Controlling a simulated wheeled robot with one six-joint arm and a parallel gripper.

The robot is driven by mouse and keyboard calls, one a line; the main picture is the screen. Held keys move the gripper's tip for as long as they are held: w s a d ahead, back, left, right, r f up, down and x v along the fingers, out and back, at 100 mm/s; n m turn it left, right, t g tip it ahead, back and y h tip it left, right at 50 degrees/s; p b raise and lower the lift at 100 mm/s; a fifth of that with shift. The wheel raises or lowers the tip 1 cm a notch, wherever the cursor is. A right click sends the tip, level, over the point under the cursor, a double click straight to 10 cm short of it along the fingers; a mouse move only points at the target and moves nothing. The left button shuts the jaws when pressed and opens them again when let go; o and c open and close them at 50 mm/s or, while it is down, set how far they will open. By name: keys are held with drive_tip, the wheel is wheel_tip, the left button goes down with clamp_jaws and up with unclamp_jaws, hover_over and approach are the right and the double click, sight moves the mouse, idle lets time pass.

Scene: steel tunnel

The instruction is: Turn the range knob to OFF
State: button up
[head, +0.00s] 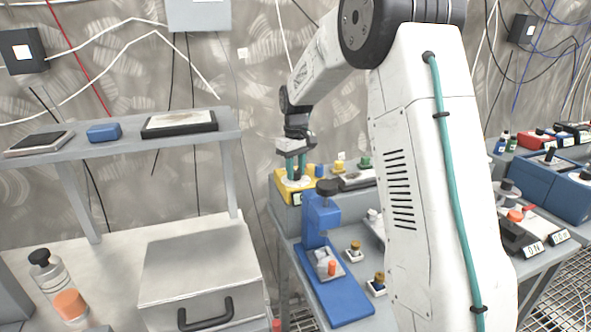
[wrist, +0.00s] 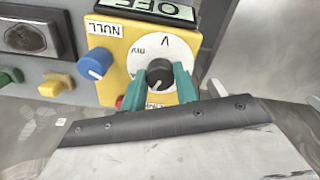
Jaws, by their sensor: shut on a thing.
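The yellow instrument box (wrist: 115,55) fills the middle of the wrist view; it also shows in the head view (head: 284,193) at the far end of the bench. Its black range knob (wrist: 160,74) sits on a white dial (wrist: 148,52) lettered V and mV, with more lettering at the bottom edge partly hidden by a finger. My gripper (wrist: 160,82) has its teal fingers on both sides of the knob, shut on it. The knob's pale mark seems to point towards the lower edge of the picture. An OFF sign (wrist: 150,10) stands beyond the dial, upside down.
A blue knob (wrist: 96,63) labelled NULL is left of the dial. A grey box (wrist: 30,38) and green (wrist: 10,76) and yellow (wrist: 54,84) terminals lie further left. A blue press-like stand (head: 318,220) stands in front of the box in the head view.

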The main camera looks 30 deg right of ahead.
sight(296, 171)
drive_tip(key=shift+n, duration=2.1)
drive_tip(key=o, duration=1)
drive_tip(key=shift+r, duration=0.1)
wheel_tip(296, 171, up, 7)
drive_tip(key=shift+r, duration=0.35)
